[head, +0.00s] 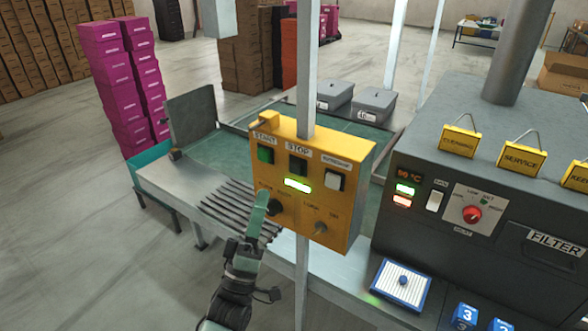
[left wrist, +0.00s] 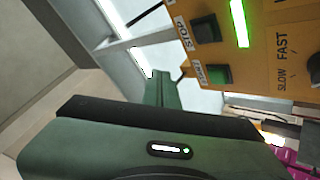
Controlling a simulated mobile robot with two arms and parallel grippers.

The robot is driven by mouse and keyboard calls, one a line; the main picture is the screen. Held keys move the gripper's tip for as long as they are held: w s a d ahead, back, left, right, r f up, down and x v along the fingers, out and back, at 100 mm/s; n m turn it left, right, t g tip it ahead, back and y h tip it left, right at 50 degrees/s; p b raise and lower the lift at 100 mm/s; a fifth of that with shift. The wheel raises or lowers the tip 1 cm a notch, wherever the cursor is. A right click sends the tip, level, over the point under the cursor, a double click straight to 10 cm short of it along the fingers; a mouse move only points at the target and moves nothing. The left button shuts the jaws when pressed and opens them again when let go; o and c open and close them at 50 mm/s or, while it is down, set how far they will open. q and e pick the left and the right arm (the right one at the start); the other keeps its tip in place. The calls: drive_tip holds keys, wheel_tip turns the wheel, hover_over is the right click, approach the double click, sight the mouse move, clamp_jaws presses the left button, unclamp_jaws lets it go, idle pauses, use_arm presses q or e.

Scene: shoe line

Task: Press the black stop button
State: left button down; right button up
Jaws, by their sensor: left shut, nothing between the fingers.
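A yellow control box (head: 345,165) hangs on a grey post in the head view. Its black stop button (head: 298,165) sits under the STOP label, between a green start button (head: 265,155) and a white button (head: 334,181). A green light glows below the stop button. In the left wrist view the stop button (left wrist: 206,29) is at the top, above the green start button (left wrist: 218,74). My left gripper (head: 262,198) is shut and empty. Its tip is in front of the lower left of the box, below the buttons. I cannot tell whether it touches the box. My right gripper is not in view.
A dark machine (head: 455,130) with a red knob (head: 471,214) stands to the right. A conveyor (head: 205,155) runs behind the box, with grey lidded bins (head: 373,105) beyond. Magenta boxes (head: 128,85) are stacked at the left. Open floor lies at the lower left.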

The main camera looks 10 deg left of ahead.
sight(293, 163)
use_arm(q)
drive_tip(key=w+d+b, duration=0.3)
drive_tip(key=w, duration=0.4)
drive_tip(key=shift+w, duration=0.4)
drive_tip(key=shift+b, duration=0.35)
idle(1.4)
drive_tip(key=shift+w+d, duration=0.1)
drive_tip(key=shift+w, duration=0.3)
drive_tip(key=shift+w+d+b, duration=0.15)
drive_tip(key=shift+w+b, duration=0.35)
drive_tip(key=shift+b, duration=0.1)
idle(0.6)
drive_tip(key=shift+s, duration=0.1)
drive_tip(key=shift+s+a+p, duration=0.3)
drive_tip(key=shift+s+p, duration=0.15)
drive_tip(key=shift+s, duration=0.4)
